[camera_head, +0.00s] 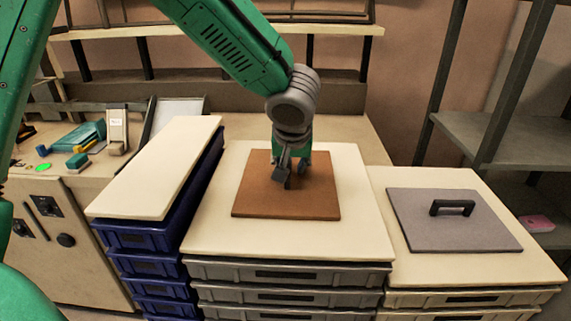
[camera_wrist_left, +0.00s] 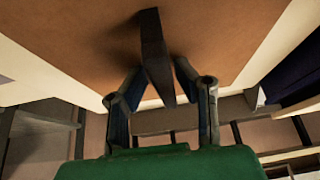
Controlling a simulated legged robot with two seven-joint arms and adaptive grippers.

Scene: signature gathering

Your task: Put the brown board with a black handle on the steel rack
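The brown board (camera_head: 260,197) lies flat, as far as I can tell, on the cream top of the middle crate stack. Its black handle (camera_wrist_left: 154,55) stands up between the fingers of my left gripper (camera_head: 290,167) in the left wrist view. The two fingers slant in and appear to press on the handle from both sides. In the head view the gripper hides most of the handle. The steel rack (camera_head: 455,127), with grey shelves and dark posts, stands at the back right. My right gripper is not in view.
A grey board with a black handle (camera_head: 415,222) lies on the right stack (camera_head: 540,272). Blue crates (camera_head: 150,238) with a cream top stand at left. A pink item (camera_head: 537,223) sits low on the rack. The visible upper rack shelf looks clear.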

